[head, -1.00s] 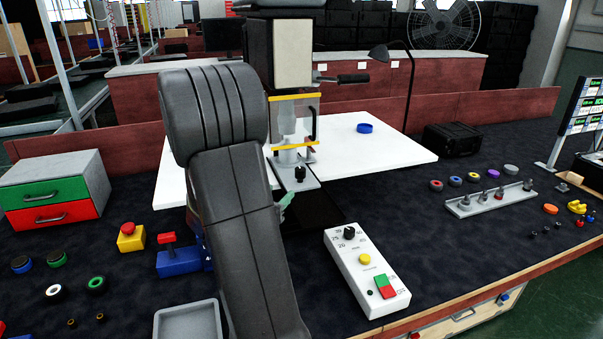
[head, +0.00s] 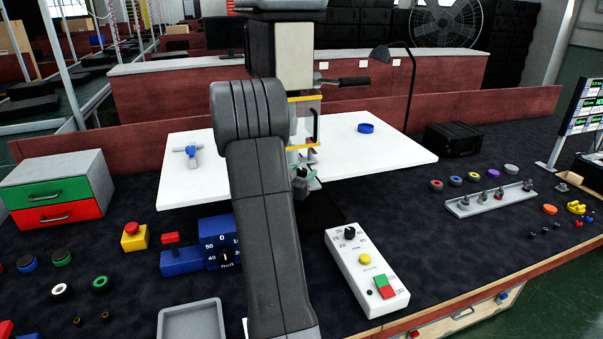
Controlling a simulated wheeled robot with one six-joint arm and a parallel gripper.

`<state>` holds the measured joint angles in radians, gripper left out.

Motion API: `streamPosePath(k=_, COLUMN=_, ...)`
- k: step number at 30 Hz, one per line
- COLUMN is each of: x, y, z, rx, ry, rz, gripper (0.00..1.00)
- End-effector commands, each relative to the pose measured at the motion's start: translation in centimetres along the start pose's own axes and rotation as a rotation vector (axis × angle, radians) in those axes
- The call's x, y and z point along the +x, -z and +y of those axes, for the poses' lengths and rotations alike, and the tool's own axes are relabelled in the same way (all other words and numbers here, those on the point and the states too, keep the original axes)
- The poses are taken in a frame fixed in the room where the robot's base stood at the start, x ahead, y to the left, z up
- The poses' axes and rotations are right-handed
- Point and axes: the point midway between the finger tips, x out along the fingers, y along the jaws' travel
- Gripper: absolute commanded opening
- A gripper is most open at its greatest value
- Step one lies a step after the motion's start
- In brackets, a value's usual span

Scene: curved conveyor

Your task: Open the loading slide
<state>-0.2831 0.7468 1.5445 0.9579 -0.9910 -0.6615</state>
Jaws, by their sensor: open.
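The press (head: 282,55) stands at the back middle, with a black lever (head: 352,81) on its right side. A clear guard (head: 305,118) with yellow edges and a dark upright handle is on its front. The loading slide is low at the press's front and now mostly hidden behind my arm and gripper; a small dark knob (head: 300,171) shows there. My gripper (head: 307,181) is open, its greenish fingers at this knob. I cannot tell whether they touch it. My own dark arm hides the left of the press base.
A white control box (head: 367,270) with knob and buttons stands right of my arm. A blue dial box (head: 218,240) and red-topped emergency button (head: 134,236) are left. The dark mat between control box and peg rack (head: 490,200) is clear.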

Motion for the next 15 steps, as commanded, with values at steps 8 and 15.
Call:
streamPosePath(k=8, x=-0.01, y=-0.01, z=-0.01, rx=0.000, ry=0.000, rz=0.000, gripper=0.37)
streamPosePath(k=15, x=-0.03, y=0.00, z=-0.01, rx=0.000, ry=0.000, rz=0.000, gripper=0.00)
